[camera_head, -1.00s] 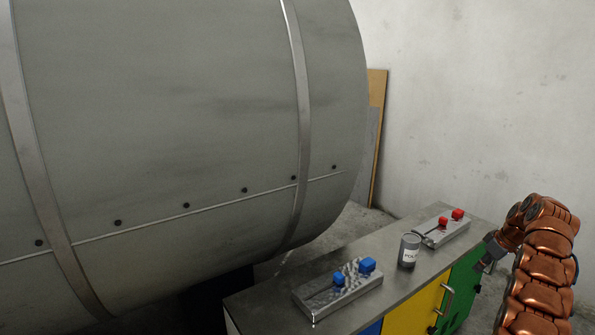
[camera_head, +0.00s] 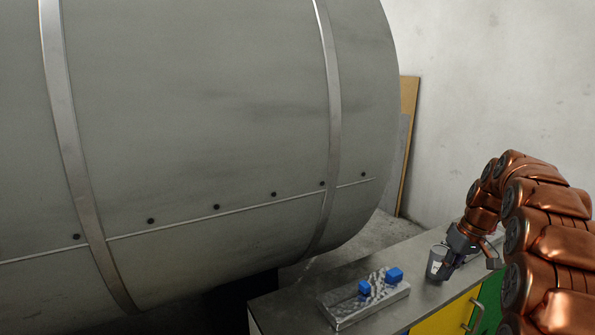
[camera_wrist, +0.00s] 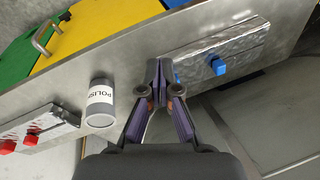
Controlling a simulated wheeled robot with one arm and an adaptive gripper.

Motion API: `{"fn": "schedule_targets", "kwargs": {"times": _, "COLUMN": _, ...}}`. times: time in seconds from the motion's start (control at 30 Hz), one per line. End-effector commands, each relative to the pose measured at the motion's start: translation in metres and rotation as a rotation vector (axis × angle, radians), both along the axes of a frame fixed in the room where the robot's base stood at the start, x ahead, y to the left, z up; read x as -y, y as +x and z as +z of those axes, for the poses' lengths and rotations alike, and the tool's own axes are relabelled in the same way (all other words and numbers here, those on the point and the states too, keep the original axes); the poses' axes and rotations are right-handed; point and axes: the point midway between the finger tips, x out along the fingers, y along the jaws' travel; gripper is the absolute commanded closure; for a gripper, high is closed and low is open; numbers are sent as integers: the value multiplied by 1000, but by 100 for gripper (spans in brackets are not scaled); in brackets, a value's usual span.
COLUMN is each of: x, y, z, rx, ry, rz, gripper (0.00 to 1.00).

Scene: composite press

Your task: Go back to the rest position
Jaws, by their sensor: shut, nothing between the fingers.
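My gripper (camera_head: 446,275) is shut and empty. In the head view it hangs over the bench, in front of part of the grey polish can (camera_head: 434,261). In the wrist view my gripper (camera_wrist: 159,64) has its fingertips together. The can (camera_wrist: 100,104), with a white label, stands on the bench left of the fingers, apart from them. My copper-coloured arm covers the right of the head view.
The metal bench (camera_head: 415,290) carries a metal fixture with blue blocks (camera_head: 366,302). A fixture with red blocks (camera_wrist: 36,131) shows in the wrist view, hidden by my arm in the head view. A large grey cylinder (camera_head: 210,120) fills the left. Yellow cabinet door (camera_head: 450,318) below.

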Motion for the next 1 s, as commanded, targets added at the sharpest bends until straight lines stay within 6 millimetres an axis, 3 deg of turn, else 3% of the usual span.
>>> {"fn": "schedule_targets", "kwargs": {"times": 0.1, "x": -31, "y": -23, "z": 8, "rx": -35, "ry": -5, "rz": -11, "gripper": 100}}
{"fn": "schedule_targets", "kwargs": {"times": 0.5, "x": -114, "y": -119, "z": 18, "rx": -154, "ry": -49, "rz": -59, "gripper": 100}}
{"fn": "schedule_targets", "kwargs": {"times": 1.0, "x": -177, "y": -269, "z": 3, "rx": -281, "ry": -150, "rz": -118, "gripper": 100}}
